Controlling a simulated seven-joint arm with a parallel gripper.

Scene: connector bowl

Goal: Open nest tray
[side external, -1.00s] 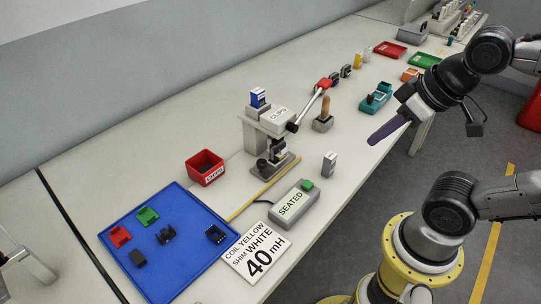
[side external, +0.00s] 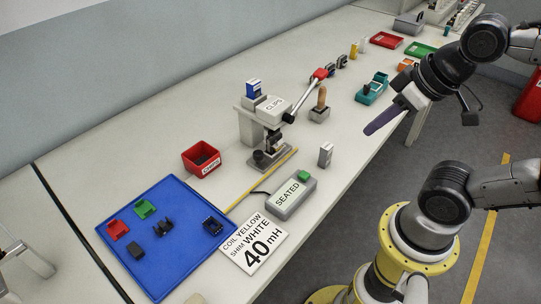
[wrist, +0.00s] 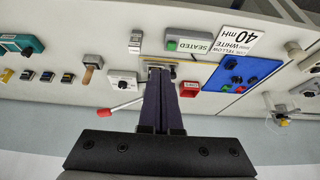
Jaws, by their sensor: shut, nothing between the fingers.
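No part is labelled as a nest tray. The grey clip press (side external: 275,112), marked CLIPS, stands mid-bench with a small base (side external: 268,160) under its head, and its lever with a red knob (side external: 320,73) slants up to the right. I cannot tell whether anything on that base is open or shut. A blue tray (side external: 160,273) at the front left holds red, green and black parts. My gripper (side external: 368,132), with long dark purple fingers, is shut and empty, right of the press and apart from it. In the wrist view the fingers (wrist: 160,76) point toward the press base.
A grey box marked SEATED (side external: 291,196) with a green button, a white sign (side external: 252,242) and a red CHIPS bin (side external: 201,160) stand around the press. A wooden handle (side external: 321,97) on a block and a teal holder (side external: 371,89) lie to its right. Bare bench lies between them.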

